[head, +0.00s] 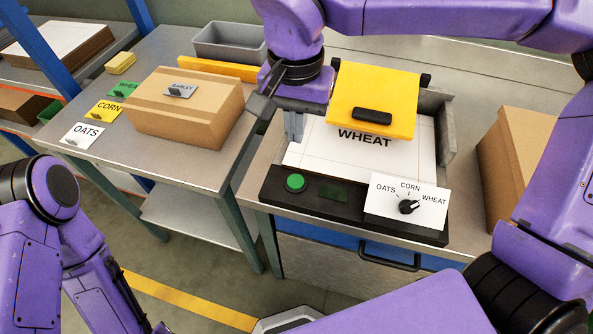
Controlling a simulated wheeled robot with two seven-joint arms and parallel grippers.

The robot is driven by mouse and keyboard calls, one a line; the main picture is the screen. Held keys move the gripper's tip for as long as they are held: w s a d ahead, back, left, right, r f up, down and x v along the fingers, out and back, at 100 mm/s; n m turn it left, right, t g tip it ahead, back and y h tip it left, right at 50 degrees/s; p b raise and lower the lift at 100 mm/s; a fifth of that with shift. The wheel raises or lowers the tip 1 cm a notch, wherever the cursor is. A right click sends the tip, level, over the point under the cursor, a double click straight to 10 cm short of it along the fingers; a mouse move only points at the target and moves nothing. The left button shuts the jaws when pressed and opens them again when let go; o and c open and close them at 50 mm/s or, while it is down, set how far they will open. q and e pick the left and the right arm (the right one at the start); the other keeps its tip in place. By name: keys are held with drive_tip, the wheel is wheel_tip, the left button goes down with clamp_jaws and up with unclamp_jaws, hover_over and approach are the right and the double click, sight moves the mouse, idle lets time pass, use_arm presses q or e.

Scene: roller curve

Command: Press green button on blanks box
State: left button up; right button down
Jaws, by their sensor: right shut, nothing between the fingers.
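The green button (295,183) is a round cap at the left end of the black control strip (262,186) on the front of the blanks box. A dark green panel (333,194) and a selector knob (408,206), with OATS, CORN and WHEAT around it, sit to its right. A white sheet reading WHEAT (330,148) lies in the box under a raised yellow lid (375,98). My right gripper (294,138) is shut and empty, pointing down above and behind the button, apart from it in the picture. My left arm shows at lower left; its gripper is not in view.
On the left table are a cardboard box (190,110) with a BARLEY card (181,90), cards for WHEAT, CORN (103,109) and OATS (86,134), and a grey bin (230,42). A cardboard box (508,158) stands at right. A gap separates the tables.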

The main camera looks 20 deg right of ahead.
drive_tip(key=w, duration=0.1)
use_arm(q)
drive_tip(key=shift+w+r, duration=0.1)
drive_tip(key=shift+w, duration=0.15)
use_arm(e)
approach(295, 181)
wheel_tip(295, 181, down, 7)
drive_tip(key=shift+r, duration=0.1)
